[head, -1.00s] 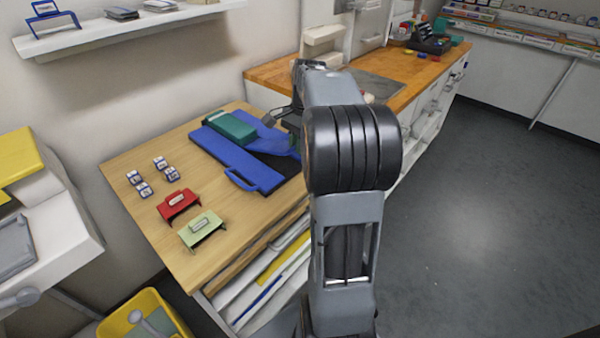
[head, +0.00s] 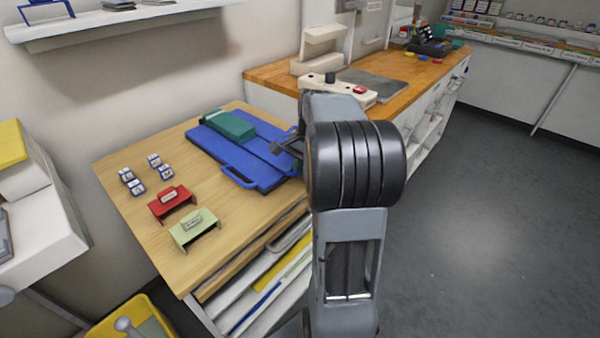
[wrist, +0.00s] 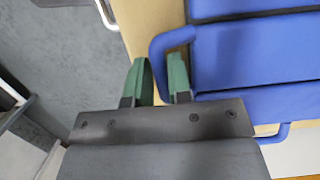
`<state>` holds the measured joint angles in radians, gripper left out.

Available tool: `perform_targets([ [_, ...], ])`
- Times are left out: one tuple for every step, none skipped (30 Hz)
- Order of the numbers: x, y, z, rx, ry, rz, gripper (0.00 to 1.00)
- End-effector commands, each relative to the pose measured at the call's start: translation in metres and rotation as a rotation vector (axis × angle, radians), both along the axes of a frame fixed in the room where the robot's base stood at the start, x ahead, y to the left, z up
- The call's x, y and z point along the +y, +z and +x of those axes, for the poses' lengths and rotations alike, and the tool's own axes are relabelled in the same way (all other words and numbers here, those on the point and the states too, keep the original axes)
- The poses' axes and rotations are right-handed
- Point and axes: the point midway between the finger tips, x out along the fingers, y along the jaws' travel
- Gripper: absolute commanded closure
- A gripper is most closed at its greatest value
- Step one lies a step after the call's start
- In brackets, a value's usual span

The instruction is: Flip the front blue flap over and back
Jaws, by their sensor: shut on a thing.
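A blue mat with flaps (head: 215,147) lies on the wooden table. Its blue flap (head: 262,148) lies about flat across it; in the wrist view the flap (wrist: 255,55) ends in a loop handle (wrist: 157,50). My gripper (head: 284,145) is at the mat's right end in the head view. In the wrist view its green fingertips (wrist: 160,80) are on both sides of the loop's near part, shut on it. A second blue handle (head: 238,180) sticks out at the mat's front edge. My arm hides part of the mat's right end.
A green block (head: 232,126) rests on the mat's back part. A red stand (head: 172,200), a light green stand (head: 195,229) and several small blue-and-white blocks (head: 137,187) are on the table's left. A wooden counter (head: 390,85) adjoins the back right.

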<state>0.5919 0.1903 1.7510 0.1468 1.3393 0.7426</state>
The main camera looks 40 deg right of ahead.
Motion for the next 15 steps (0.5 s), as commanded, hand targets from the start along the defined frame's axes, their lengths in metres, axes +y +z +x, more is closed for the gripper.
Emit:
perform_targets([
  [-0.0012, -0.0113, -0.0035, 0.012, -0.003, 0.002, 0.88],
  [-0.0012, -0.0133, -0.0037, 0.013, -0.003, 0.003, 0.87],
  [-0.0013, -0.0149, -0.0039, 0.013, -0.003, 0.002, 0.86],
  [-0.0012, -0.0155, -0.0040, 0.013, -0.003, 0.002, 0.85],
  [-0.0011, -0.0158, -0.0040, 0.013, -0.003, 0.002, 0.85],
  [-0.0010, -0.0157, -0.0040, 0.013, -0.003, 0.002, 0.85],
  [-0.0010, -0.0155, -0.0040, 0.013, -0.003, 0.002, 0.85],
  [-0.0010, -0.0155, -0.0040, 0.014, -0.002, 0.002, 0.85],
  [-0.0008, -0.0157, -0.0041, 0.015, -0.002, 0.003, 0.85],
  [-0.0007, -0.0159, -0.0041, 0.015, -0.001, 0.003, 0.85],
  [-0.0007, -0.0160, -0.0041, 0.015, -0.001, 0.003, 0.74],
  [-0.0006, -0.0162, -0.0041, 0.016, -0.001, 0.004, 0.72],
  [-0.0005, -0.0164, -0.0042, 0.017, -0.001, 0.004, 0.72],
  [-0.0005, -0.0165, -0.0042, 0.017, -0.001, 0.004, 0.72],
  [-0.0005, -0.0166, -0.0042, 0.017, -0.001, 0.005, 0.72],
])
